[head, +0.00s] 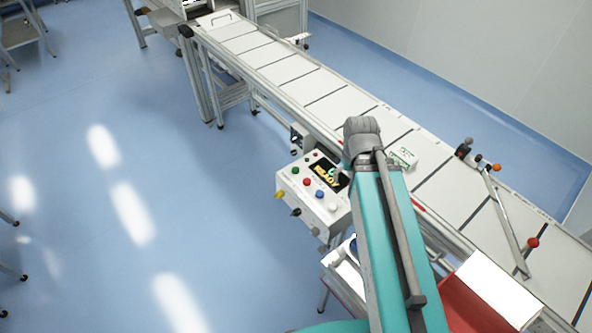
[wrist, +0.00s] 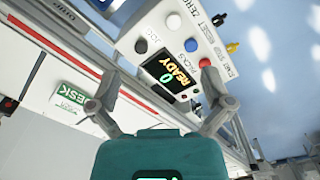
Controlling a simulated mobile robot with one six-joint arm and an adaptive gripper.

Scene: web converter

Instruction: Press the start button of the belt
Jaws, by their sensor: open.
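The control box (head: 312,192) stands beside the belt (head: 310,86); the wrist view shows its panel (wrist: 150,38) close up. Its display (wrist: 172,75) reads READY. In the head view a green button (head: 295,170), a red button (head: 307,182) and a blue button (head: 319,194) sit in a row. The wrist view shows the red button (wrist: 205,62), the blue button (wrist: 190,45) and a START label (wrist: 232,69); the green button is not visible there, near my right finger. My gripper (wrist: 161,82) is open and empty, over the display side of the box. In the head view my arm mostly hides it.
A yellow knob (head: 280,194) and a black knob (head: 295,212) stick out of the box front. A small green-and-white carton (head: 404,157) lies on the belt. A guide bar (head: 507,223) crosses the belt at right. Open blue floor lies left of the box.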

